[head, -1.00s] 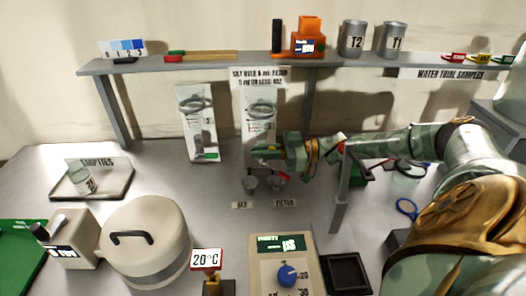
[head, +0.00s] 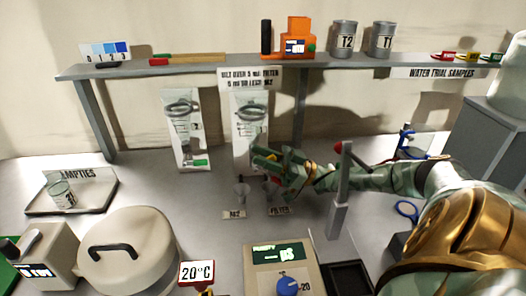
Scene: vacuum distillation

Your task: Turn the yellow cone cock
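The left cone (head: 242,191) stands upright on the bench. The right cone (head: 269,190) is partly hidden by the gripper, with a red piece (head: 275,181) beside it. Whether the fingers hold anything is unclear. My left gripper is out of view.
A grey post (head: 341,190) stands close to my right forearm. The pot (head: 140,255), the 20°C sign (head: 197,273) and the purity meter (head: 280,258) stand in front. The shelf (head: 210,68) runs above at the back.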

